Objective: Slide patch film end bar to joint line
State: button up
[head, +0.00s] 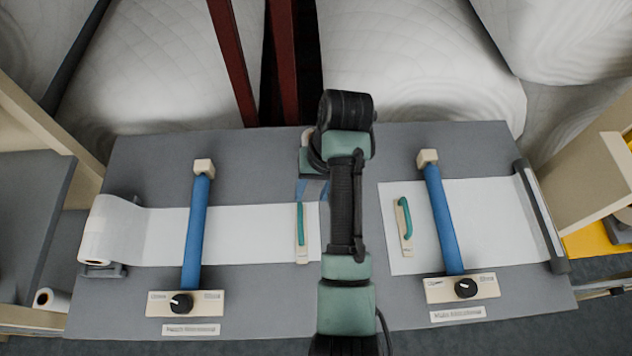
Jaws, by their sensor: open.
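The patch film (245,232) is a white sheet running right from a roll on the left side of the grey table. Its end bar (302,250) is a beige strip with a green handle (301,222), lying across the sheet near its right end. My arm covers the strip between the two sheets; I cannot make out the joint line.
A second white sheet (485,220) lies on the right with its own green-handled bar (404,222). Blue bars (196,230) (444,218) cross both sheets, with black-knobbed boxes (181,304) (466,288) in front. Large white wadding rolls (165,60) stand behind the table.

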jog(key=shift+d+r+p, duration=0.2)
jog(key=shift+r+p, duration=0.15)
jog(key=shift+r, duration=0.55)
jog(key=shift+d+r+p, duration=0.15)
jog(key=shift+r+p, duration=0.15)
jog(key=shift+r, duration=0.55)
jog(key=w+a+r+t+h+b, duration=0.1)
jog(key=w+r+t+b, duration=0.1)
jog(key=w+r+t, duration=0.85)
notch_tip(320, 180, up, 22)
jog(key=w+a+t+b, duration=0.1)
jog(key=t, duration=0.5)
jog(key=s+r+t+b, duration=0.1)
jog(key=s+r+t, duration=0.4)
jog(key=s+r, duration=0.3)
jog(key=s+r+t+h, duration=0.1)
jog(key=s+r+t, duration=0.4)
jog(key=s+r, duration=0.4)
notch_tip(320, 180, up, 5)
jog(key=shift+a+f+t+b, duration=0.1)
jog(key=shift+a+t+b, duration=0.25)
jog(key=shift+a+b, duration=0.1)
